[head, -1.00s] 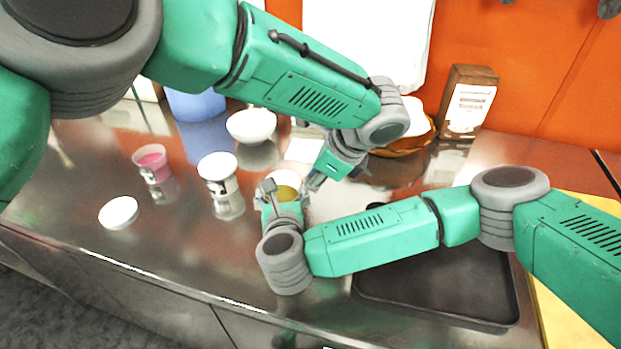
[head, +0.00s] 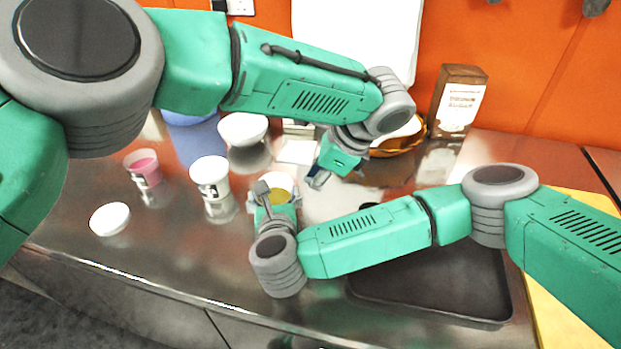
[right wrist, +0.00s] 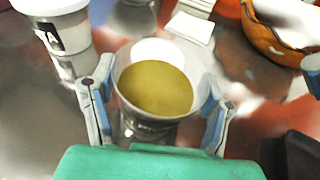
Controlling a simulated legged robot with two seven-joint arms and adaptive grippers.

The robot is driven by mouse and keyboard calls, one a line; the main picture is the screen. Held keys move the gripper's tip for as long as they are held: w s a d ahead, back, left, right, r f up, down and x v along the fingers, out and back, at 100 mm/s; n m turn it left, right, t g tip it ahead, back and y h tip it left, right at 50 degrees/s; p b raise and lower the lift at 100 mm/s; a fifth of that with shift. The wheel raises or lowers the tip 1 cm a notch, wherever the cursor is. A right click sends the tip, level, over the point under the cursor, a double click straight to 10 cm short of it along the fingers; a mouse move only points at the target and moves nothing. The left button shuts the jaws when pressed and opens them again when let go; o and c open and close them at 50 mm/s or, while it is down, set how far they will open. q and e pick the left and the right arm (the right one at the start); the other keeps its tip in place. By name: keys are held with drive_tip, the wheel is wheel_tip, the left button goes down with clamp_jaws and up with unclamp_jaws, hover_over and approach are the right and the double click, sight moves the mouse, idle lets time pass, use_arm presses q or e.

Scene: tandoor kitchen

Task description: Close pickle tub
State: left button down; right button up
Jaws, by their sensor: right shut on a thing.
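An open tub with olive-yellow contents (head: 279,195) stands upright on the steel counter; it fills the middle of the right wrist view (right wrist: 156,88). My right gripper (head: 273,199) has one finger on each side of this tub and is shut on it. No lid is on its rim. My left gripper (head: 318,178) hangs just right of and behind the tub, apart from it; its fingers are small and partly hidden, so their opening is unclear. A round white lid (head: 110,218) lies flat at the counter's left front.
An open tub with pink contents (head: 143,166) and a white-topped tub (head: 210,177) stand left of the held tub. Behind are a white bowl (head: 243,128), a blue container (head: 197,140) and a flat white square (head: 297,151). A dark tray (head: 430,285) lies front right.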

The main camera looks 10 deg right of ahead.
use_arm(q)
drive_tip(key=shift+s+d+r+n+g, duration=0.15)
drive_tip(key=shift+d+r+n+g, duration=0.2)
drive_tip(key=shift+n, duration=0.35)
drive_tip(key=shift+d+n, duration=0.1)
drive_tip(key=shift+n, duration=0.2)
drive_tip(key=shift+r, duration=0.1)
idle(0.4)
drive_tip(key=s+a+r+m, duration=0.1)
drive_tip(key=s+r, duration=0.7)
drive_tip(key=s, duration=0.2)
drive_tip(key=shift+a, duration=0.35)
idle(1.4)
drive_tip(key=s+a+r, duration=0.1)
drive_tip(key=s+r, duration=0.3)
drive_tip(key=s, duration=0.1)
drive_tip(key=shift+s+a+m, duration=0.2)
drive_tip(key=shift+m, duration=0.2)
idle(2.9)
